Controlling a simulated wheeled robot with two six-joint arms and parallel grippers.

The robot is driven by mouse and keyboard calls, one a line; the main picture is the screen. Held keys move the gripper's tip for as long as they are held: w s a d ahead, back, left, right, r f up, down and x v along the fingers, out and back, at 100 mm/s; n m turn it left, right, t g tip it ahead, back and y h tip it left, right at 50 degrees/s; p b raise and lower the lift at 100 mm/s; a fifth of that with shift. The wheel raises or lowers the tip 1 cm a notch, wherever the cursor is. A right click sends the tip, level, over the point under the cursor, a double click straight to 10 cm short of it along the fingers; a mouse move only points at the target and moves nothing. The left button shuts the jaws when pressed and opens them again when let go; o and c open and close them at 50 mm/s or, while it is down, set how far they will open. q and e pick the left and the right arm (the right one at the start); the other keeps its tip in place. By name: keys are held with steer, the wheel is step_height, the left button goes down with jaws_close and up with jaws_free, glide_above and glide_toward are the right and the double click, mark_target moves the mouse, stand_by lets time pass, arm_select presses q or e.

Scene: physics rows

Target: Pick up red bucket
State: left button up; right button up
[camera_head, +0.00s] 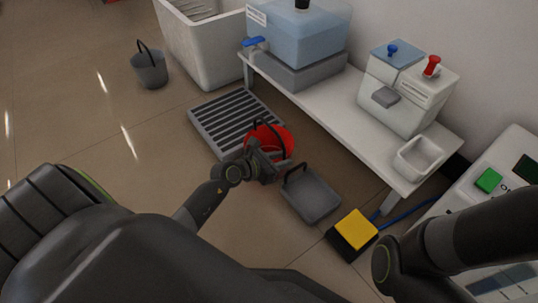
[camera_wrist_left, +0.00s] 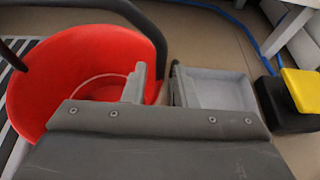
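The red bucket (camera_head: 284,140) stands by the edge of the slatted floor grate, with its dark handle raised. It also shows in the left wrist view (camera_wrist_left: 45,75), where I look down into its open top. My left gripper (camera_head: 272,165) is at the near side of the bucket and covers part of it. In the left wrist view the left gripper's two fingers (camera_wrist_left: 158,88) stand apart, and the bucket's dark handle and rim edge run down towards the gap between them. I cannot tell whether the fingers touch the handle. My right arm enters at the right, with its gripper out of frame.
A grey handled tray (camera_head: 312,196) lies just right of the bucket, with a yellow-topped black block (camera_head: 356,230) beyond it. A grey bucket (camera_head: 150,70) stands at the far left. A white bench (camera_head: 335,112) runs behind, and a slatted grate (camera_head: 212,118) lies left.

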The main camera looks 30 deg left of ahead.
arm_select(q)
jaws_close()
